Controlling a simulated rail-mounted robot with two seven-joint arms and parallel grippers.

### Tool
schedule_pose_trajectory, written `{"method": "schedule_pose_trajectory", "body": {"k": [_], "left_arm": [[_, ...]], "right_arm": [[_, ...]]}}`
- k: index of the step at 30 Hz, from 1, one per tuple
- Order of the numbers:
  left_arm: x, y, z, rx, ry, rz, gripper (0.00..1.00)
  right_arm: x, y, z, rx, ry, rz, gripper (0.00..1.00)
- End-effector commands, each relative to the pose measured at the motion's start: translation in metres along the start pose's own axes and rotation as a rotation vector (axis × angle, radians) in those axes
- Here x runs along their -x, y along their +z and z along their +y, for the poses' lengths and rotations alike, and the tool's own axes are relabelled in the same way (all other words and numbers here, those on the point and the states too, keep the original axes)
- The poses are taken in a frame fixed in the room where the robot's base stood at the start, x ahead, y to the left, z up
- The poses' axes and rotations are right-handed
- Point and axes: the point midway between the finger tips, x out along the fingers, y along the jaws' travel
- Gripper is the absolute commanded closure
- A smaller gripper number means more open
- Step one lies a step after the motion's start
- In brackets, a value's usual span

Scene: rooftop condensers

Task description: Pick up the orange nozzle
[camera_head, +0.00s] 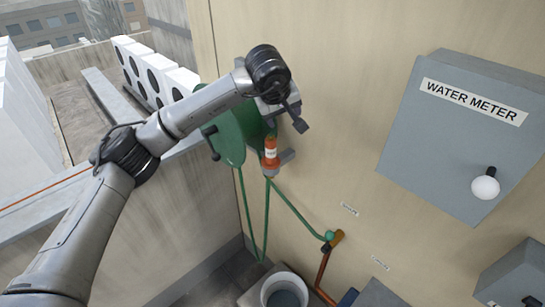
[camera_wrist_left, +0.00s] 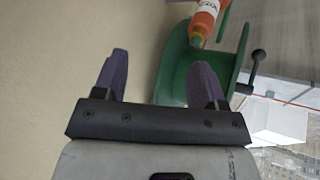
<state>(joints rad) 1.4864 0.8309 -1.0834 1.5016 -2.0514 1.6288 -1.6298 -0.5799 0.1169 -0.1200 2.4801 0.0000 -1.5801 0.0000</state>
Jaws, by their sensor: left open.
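The orange nozzle (camera_head: 271,152), with a white label band, hangs upright beside the green hose reel on the tan wall, over a grey bracket. It also shows in the left wrist view (camera_wrist_left: 207,20), at the top edge and partly cut off. My left gripper (camera_head: 286,112) is just above the nozzle in the head view. In the left wrist view its two dark fingers (camera_wrist_left: 160,80) stand apart with nothing between them. The nozzle lies beyond the right-hand finger, not between the two. My right gripper is in neither view.
The green hose reel (camera_head: 228,138) stands close to the nozzle, partly behind my left arm. A green hose (camera_head: 296,208) runs down to a tap on a copper pipe (camera_head: 321,270). A bucket (camera_head: 284,290) stands below. The grey water meter box (camera_head: 450,140) is at right.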

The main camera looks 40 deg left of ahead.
Motion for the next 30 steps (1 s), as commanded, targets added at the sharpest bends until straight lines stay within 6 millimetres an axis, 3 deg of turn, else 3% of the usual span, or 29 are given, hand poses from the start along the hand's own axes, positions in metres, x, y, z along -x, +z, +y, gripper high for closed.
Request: {"method": "schedule_pose_trajectory", "body": {"k": [4, 11, 24, 30], "left_arm": [[0.003, 0.001, -0.03, -0.193, -0.189, -0.022, 0.35], [0.001, 0.002, -0.037, -0.349, -0.223, -0.048, 0.35], [-0.064, 0.002, -0.051, -0.362, -0.221, -0.051, 0.35], [-0.078, 0.002, -0.054, -0.361, -0.22, -0.05, 0.35]], "right_arm": [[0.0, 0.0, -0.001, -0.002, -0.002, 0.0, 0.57], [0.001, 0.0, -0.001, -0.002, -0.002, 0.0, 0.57], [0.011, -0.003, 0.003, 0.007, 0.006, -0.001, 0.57], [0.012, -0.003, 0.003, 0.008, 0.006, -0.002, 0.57]]}}
